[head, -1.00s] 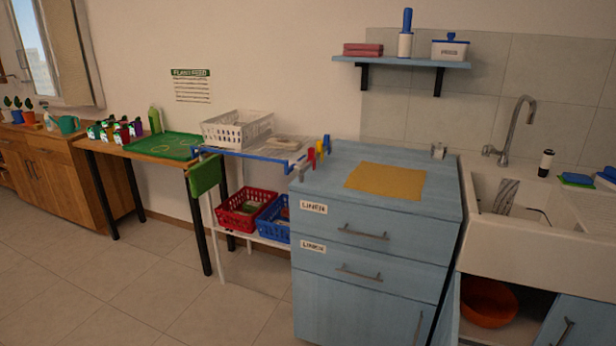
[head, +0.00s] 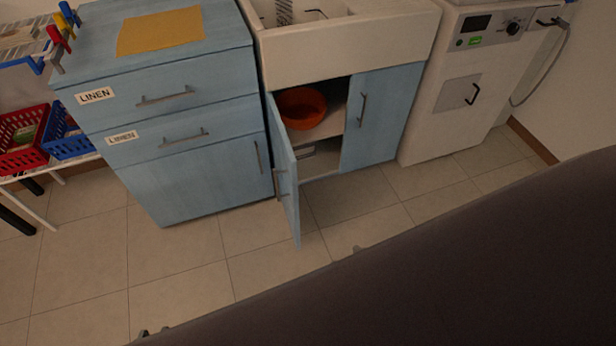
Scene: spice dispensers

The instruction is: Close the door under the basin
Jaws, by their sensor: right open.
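The blue door (head: 286,172) under the basin (head: 345,45) stands open on the left side of the basin cabinet. It is hinged at its left edge, swings out toward me, and has a bar handle (head: 278,185). The right door (head: 378,115) of the cabinet is shut. An orange bowl (head: 302,108) sits on the shelf inside the opening. Small tips of my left gripper (head: 150,332) show at the bottom edge, and a tip of my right gripper (head: 358,248) shows at the dark edge of my body. Both are mostly hidden and apart from the door.
A blue drawer unit (head: 190,185) with LINEN labels and a yellow cloth (head: 160,31) on top stands left of the cabinet. A white washing machine (head: 460,100) stands to the right. The tiled floor (head: 240,240) before the door is clear.

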